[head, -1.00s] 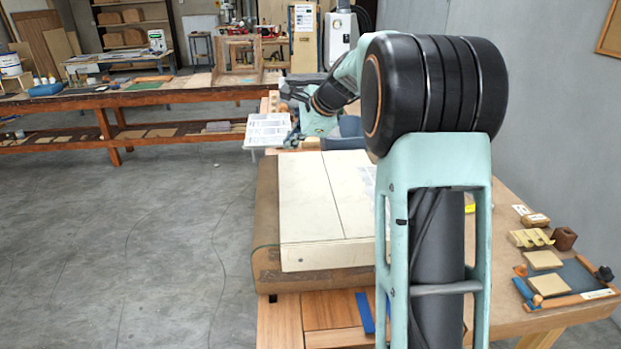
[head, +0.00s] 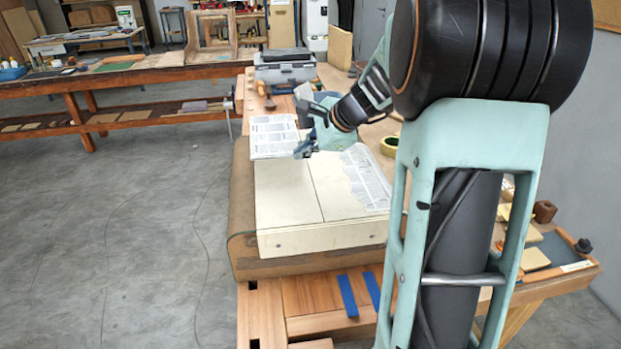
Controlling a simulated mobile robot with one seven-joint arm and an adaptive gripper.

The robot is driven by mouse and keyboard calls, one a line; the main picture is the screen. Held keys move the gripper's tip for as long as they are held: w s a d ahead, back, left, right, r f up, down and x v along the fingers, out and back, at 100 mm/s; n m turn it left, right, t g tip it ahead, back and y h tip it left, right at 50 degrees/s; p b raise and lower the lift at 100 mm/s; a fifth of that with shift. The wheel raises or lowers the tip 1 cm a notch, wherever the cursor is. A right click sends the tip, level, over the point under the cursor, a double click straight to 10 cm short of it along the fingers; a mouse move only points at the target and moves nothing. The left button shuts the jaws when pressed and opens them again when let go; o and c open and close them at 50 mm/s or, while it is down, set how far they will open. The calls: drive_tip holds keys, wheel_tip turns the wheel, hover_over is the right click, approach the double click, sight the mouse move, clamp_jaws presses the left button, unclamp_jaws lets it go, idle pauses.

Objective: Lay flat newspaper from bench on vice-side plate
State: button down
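Two cream plates lie side by side on a brown curved form, split by a long seam: the left plate (head: 283,200) and the right plate (head: 325,185). One printed newspaper sheet (head: 272,135) shows at the far end of the left plate; whether it rests on the plate or beyond it is unclear. Another newspaper sheet (head: 367,180) lies flat on the right plate, its right part behind my arm. My gripper (head: 304,150) is low over the far part of the plates, just right of the first sheet. Its fingers are small and dark, so their opening and any contact are unclear.
A grey toolbox (head: 284,66) stands at the bench's far end. A green-yellow tape roll (head: 390,146) sits right of the plates. Two blue strips (head: 347,296) lie on the near bench top. Small wooden blocks lie at the right, partly behind my arm.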

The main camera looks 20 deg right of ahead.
drive_tip(key=s+f, duration=0.1)
drive_tip(key=d+f, duration=0.1)
drive_tip(key=shift+s+f, duration=0.3)
drive_tip(key=shift+s, duration=0.1)
drive_tip(key=f, duration=0.3)
drive_tip(key=shift+s+d+f+b, duration=0.2)
drive_tip(key=shift+s+b, duration=0.1)
drive_tip(key=shift+s, duration=0.1)
drive_tip(key=shift+w+f, duration=0.1)
drive_tip(key=shift+f, duration=0.2)
drive_tip(key=c, duration=2.7)
unclamp_jaws()
drive_tip(key=shift+f, duration=0.15)
drive_tip(key=shift+o, duration=1.4)
